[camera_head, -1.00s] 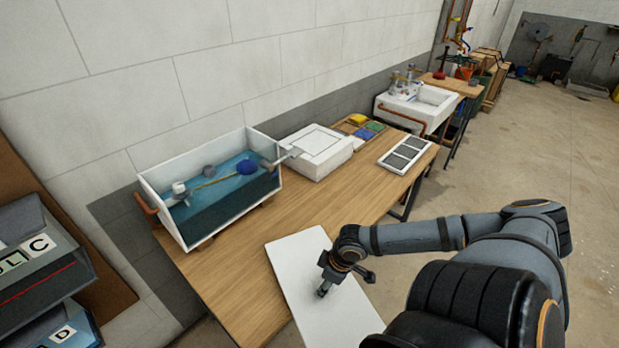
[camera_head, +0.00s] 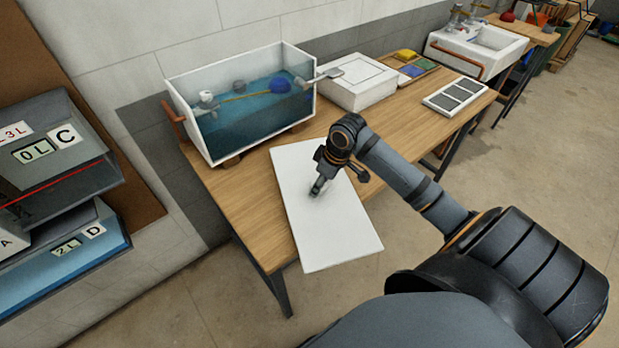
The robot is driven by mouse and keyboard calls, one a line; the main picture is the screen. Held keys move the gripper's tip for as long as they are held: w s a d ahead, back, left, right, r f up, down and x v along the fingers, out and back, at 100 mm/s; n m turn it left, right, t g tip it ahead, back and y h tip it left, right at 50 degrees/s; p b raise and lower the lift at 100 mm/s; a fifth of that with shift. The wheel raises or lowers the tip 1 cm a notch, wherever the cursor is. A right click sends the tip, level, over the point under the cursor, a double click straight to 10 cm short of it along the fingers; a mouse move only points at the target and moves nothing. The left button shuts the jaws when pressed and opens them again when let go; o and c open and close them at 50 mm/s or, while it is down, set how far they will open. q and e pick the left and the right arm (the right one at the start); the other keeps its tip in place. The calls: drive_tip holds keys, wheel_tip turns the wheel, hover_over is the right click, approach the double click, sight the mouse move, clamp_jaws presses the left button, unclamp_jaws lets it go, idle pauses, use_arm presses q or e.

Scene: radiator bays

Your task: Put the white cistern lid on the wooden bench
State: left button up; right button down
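The white cistern lid (camera_head: 335,225) is a flat white rectangular slab in the middle of the view. Its far part is over the wooden bench (camera_head: 232,195), and its near part reaches out past the bench's front edge. My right gripper (camera_head: 317,188) is at the middle of the lid's top face, shut on it, with the grip point hidden by the fingers. I cannot tell whether the lid touches the bench top. My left gripper is not in view.
An open cistern (camera_head: 240,135) with blue water stands just behind the lid. A white box (camera_head: 357,90), a tray with coloured pads (camera_head: 408,70) and a grey-panelled frame (camera_head: 455,97) stand farther right. Labelled bins (camera_head: 55,150) are at the left. Bench surface between them is clear.

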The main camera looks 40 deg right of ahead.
sight(307, 180)
drive_tip(key=shift+w+a+r, duration=0.1)
drive_tip(key=shift+w, duration=1.05)
drive_tip(key=w, duration=0.3)
drive_tip(key=shift+w+a, duration=0.1)
drive_tip(key=shift+a, duration=0.1)
drive_tip(key=shift+f, duration=0.85)
drive_tip(key=shift+d, duration=0.15)
drive_tip(key=shift+s, duration=0.2)
drive_tip(key=c, duration=0.7)
unclamp_jaws()
drive_tip(key=shift+w, duration=0.1)
